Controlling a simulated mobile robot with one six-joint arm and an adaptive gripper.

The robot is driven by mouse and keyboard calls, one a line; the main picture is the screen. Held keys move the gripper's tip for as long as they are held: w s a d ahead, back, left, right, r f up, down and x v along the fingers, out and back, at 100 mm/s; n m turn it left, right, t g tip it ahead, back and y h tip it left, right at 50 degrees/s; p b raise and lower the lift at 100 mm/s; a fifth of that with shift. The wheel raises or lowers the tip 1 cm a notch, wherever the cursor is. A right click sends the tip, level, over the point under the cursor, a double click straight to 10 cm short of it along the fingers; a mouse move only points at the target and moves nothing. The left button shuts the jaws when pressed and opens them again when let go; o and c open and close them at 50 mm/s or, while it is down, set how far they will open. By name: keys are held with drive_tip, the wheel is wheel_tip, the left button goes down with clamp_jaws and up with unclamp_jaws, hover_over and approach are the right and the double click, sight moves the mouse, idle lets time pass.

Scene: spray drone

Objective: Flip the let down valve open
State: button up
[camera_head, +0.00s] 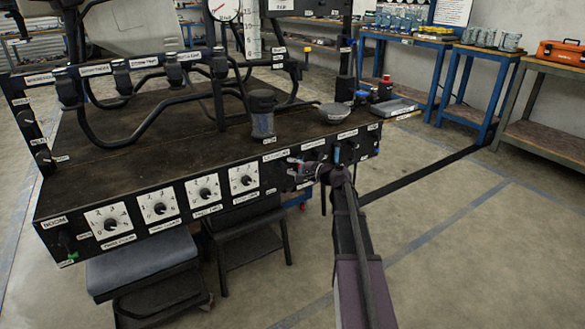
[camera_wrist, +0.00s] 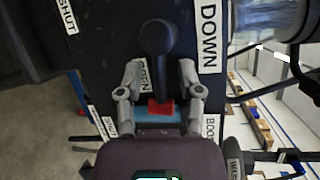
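The let down valve shows in the wrist view as a black round hub with a short black arm (camera_wrist: 158,40) on the dark panel, beside a label ending in "DOWN" (camera_wrist: 211,35). A red piece (camera_wrist: 161,107) lies below the arm, between my gripper's fingers; whether it is the lever's end I cannot tell. My gripper (camera_wrist: 159,70) is open, with one grey finger on each side of the black arm. I see no clear grip. In the head view my gripper (camera_head: 304,171) is at the panel's front face, hiding most of the valve.
A "SHUT" label (camera_wrist: 67,15) is at upper left, and an "OPEN" label (camera_wrist: 145,75) is partly hidden. A blue-handled control (camera_head: 337,153) is close to my gripper's right. Dials (camera_head: 244,179) line the bench front at left. A jar (camera_head: 262,114) stands above. Floor at right is clear.

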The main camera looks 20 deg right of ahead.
clamp_jaws()
drive_tip(key=shift+r, duration=0.1)
drive_tip(key=shift+r+n+p, duration=0.2)
drive_tip(key=shift+n+p, duration=0.2)
drive_tip(key=shift+p, duration=0.2)
drive_tip(key=shift+n, duration=0.3)
drive_tip(key=shift+o, duration=1.1)
unclamp_jaws()
drive_tip(key=shift+f, duration=0.2)
